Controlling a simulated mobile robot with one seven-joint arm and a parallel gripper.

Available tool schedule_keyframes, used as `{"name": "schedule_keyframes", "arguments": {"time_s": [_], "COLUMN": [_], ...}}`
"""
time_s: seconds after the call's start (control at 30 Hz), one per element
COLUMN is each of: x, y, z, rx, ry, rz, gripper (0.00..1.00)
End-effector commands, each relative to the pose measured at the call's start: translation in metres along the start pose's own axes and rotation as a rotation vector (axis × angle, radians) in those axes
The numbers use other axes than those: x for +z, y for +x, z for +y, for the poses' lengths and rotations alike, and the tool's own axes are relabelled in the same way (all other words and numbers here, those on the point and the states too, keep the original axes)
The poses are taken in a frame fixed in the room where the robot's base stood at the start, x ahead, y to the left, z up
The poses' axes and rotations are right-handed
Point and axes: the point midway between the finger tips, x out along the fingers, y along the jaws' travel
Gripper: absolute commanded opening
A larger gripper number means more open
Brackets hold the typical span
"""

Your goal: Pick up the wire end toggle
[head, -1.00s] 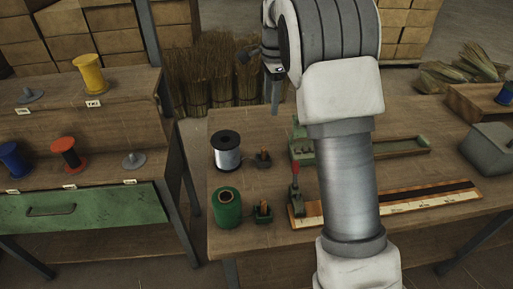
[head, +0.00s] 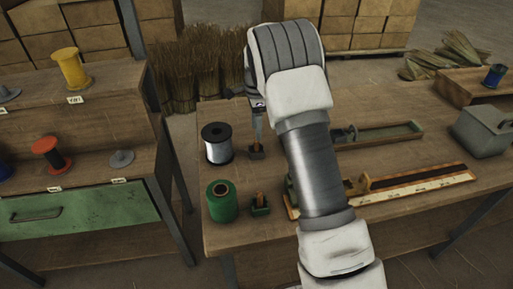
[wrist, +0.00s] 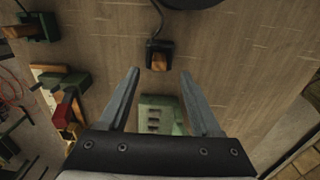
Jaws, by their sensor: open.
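The wire end toggle (wrist: 159,60) is a small wooden piece in a dark holder beside the silver wire spool (head: 217,143). A thin wire runs up from it in the wrist view. In the head view the toggle (head: 256,150) shows just below my fingertips. My gripper (wrist: 160,73) is open and empty, its two fingers pointing at the toggle, which lies just beyond and between the tips. My gripper also shows in the head view (head: 258,132). Whether the fingers reach down beside the toggle is not clear.
A similar wooden toggle in a green holder (head: 260,204) stands by the green spool (head: 222,201). Green fixtures, including a long tray (head: 388,137), and a ruler-like board (head: 420,184) lie to the right, partly behind my arm. A grey box (head: 484,130) is farther right.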

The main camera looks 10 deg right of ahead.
Motion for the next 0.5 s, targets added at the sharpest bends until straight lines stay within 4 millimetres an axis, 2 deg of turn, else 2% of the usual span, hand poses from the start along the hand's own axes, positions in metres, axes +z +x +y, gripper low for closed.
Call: {"name": "schedule_keyframes", "arguments": {"time_s": [0.17, 0.5], "x": [0.000, 0.000], "y": [0.009, 0.054], "z": [0.001, 0.002], "rx": [0.002, 0.002], "ry": [0.000, 0.000], "rz": [0.000, 0.000], "gripper": [0.65, 0.65]}}
